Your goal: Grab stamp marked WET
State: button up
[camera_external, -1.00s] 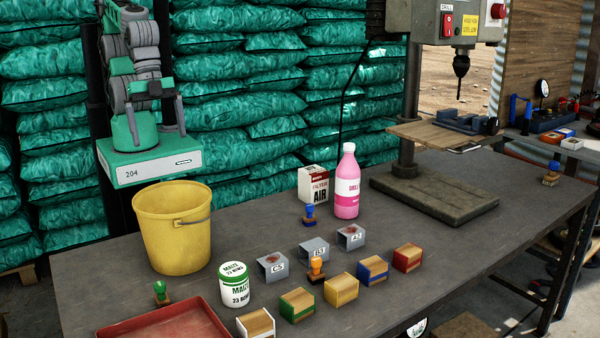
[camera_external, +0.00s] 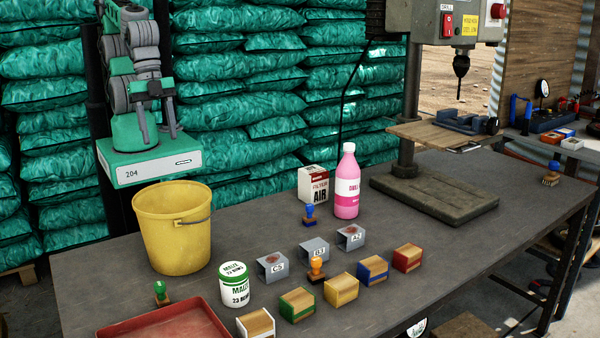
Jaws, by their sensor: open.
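A yellow bucket (camera_external: 172,230), a white-and-green tub (camera_external: 235,285), a pink bottle (camera_external: 347,182) and a white carton (camera_external: 313,184) stand tall on the table (camera_external: 440,245). Grey labelled holders (camera_external: 273,266) and coloured wooden blocks (camera_external: 341,292) fill the front middle. A drill press (camera_external: 410,110) stands right.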

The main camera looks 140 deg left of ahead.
jog(key=shift+c, duration=0.4)
jog(key=n+t+y+b, duration=0.2)
jog(key=n+t+y, duration=0.25)
jog(key=t, duration=0.35)
send_over(315, 258)
jog(key=s+d, duration=0.1)
jog(key=s, duration=0.1)
notch_tip(315, 258, down, 14)
jog(key=shift+y, duration=0.25)
notch_tip(315, 258, down, 7)
jog(key=shift+f+p, duration=0.2)
jog(key=shift+p, duration=0.65)
jog(key=x, duration=0.3)
jog(key=shift+f, duration=0.1)
jog(key=shift+c, duration=0.6)
grip_shut()
